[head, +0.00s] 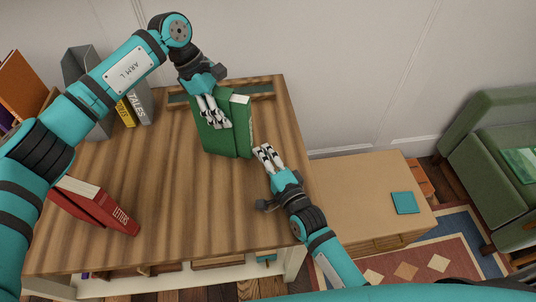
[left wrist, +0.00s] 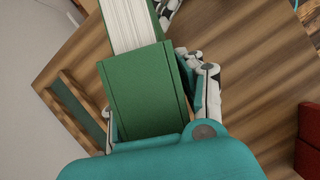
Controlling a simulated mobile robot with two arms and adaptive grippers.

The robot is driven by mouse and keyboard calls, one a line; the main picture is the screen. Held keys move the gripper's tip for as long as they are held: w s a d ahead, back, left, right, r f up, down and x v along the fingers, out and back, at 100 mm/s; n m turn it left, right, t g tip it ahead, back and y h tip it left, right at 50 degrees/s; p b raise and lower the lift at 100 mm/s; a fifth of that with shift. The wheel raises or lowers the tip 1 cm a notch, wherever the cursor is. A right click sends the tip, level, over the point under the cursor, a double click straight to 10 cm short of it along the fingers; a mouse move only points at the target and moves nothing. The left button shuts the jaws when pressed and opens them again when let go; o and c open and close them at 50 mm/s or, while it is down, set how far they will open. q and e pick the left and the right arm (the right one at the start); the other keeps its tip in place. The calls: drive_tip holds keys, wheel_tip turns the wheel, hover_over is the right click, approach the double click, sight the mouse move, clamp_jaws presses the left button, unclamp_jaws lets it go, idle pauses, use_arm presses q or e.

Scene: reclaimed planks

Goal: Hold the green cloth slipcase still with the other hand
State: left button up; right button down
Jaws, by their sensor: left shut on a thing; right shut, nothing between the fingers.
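The green cloth slipcase (head: 212,142) stands upright on the plank table, and the left wrist view looks down on its closed green top (left wrist: 145,92). A green book (head: 243,118) with white pages sticks out of its right side; the pages (left wrist: 130,24) show at the top of the left wrist view. My left gripper (head: 214,121) is shut on the slipcase from above, with a finger on either side. My right gripper (head: 266,152) is shut and empty, just right of the book's lower edge. I cannot tell whether it touches the book.
A low wooden frame (head: 262,86) lies behind the slipcase. A grey holder (head: 80,66) with yellow and grey books stands at the back left. Red books (head: 97,206) lie at the front left. A lower wooden cabinet (head: 360,190) with a teal item (head: 404,203) stands right. The table's middle is clear.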

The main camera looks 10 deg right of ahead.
drive_tip(key=shift+w+a, duration=0.35)
drive_tip(key=shift+a, duration=0.5)
drive_tip(key=shift+s, duration=0.1)
